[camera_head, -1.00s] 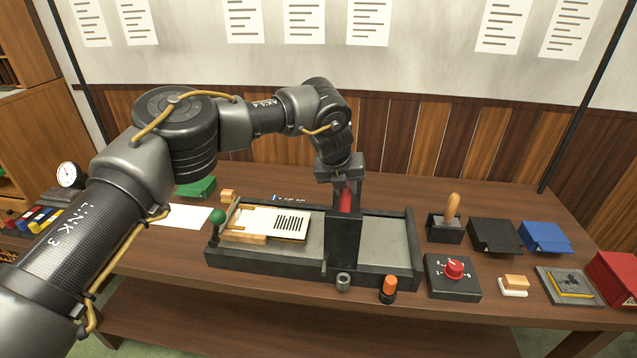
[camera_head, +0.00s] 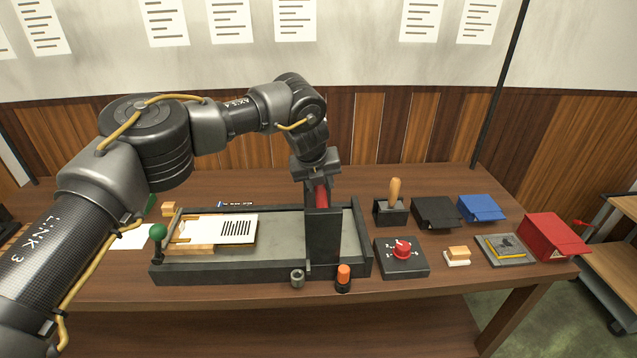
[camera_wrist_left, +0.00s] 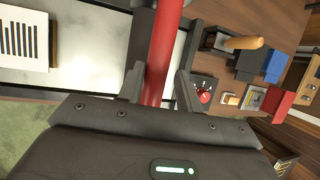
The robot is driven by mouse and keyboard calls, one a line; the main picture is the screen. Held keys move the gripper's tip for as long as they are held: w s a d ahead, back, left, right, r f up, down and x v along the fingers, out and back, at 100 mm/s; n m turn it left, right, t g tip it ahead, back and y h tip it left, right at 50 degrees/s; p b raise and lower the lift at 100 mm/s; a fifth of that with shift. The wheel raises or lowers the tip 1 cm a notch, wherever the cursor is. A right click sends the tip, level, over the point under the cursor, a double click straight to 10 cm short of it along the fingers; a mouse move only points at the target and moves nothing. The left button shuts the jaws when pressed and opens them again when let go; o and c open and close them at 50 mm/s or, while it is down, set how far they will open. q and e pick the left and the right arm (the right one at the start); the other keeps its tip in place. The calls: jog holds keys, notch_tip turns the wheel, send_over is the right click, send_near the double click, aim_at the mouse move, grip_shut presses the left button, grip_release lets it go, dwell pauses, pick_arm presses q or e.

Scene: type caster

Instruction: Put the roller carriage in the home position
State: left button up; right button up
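The roller carriage (camera_head: 322,242) is a dark upright frame with a red roller. It straddles the bed of the dark press (camera_head: 230,270), right of its middle. My left gripper (camera_head: 318,182) is down over the far part of the carriage. In the left wrist view its two fingers (camera_wrist_left: 161,75) stand on either side of the red roller (camera_wrist_left: 164,35), close against it. The fingertips' contact is partly hidden. A white printed card (camera_head: 225,230) lies on the bed left of the carriage, with clear bed between them. My right gripper is in neither view.
A green-knobbed lever (camera_head: 158,232) stands at the press's left end. A grey ring (camera_head: 297,279) and an orange-topped cylinder (camera_head: 343,279) are at its front. A red-knob box (camera_head: 402,258) and wooden-handled tool (camera_head: 394,200) stand just right. Bare bed (camera_head: 351,240) shows right of the carriage.

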pick_arm(q)
jog(key=shift+o, duration=1)
jog(key=shift+d, duration=0.1)
jog(key=shift+a+r, duration=0.15)
jog(key=shift+a, duration=0.1)
jog(key=b+v, duration=0.3)
jog(key=v, duration=0.7)
jog(key=shift+s+d+r, duration=0.15)
jog(key=shift+r, duration=0.05)
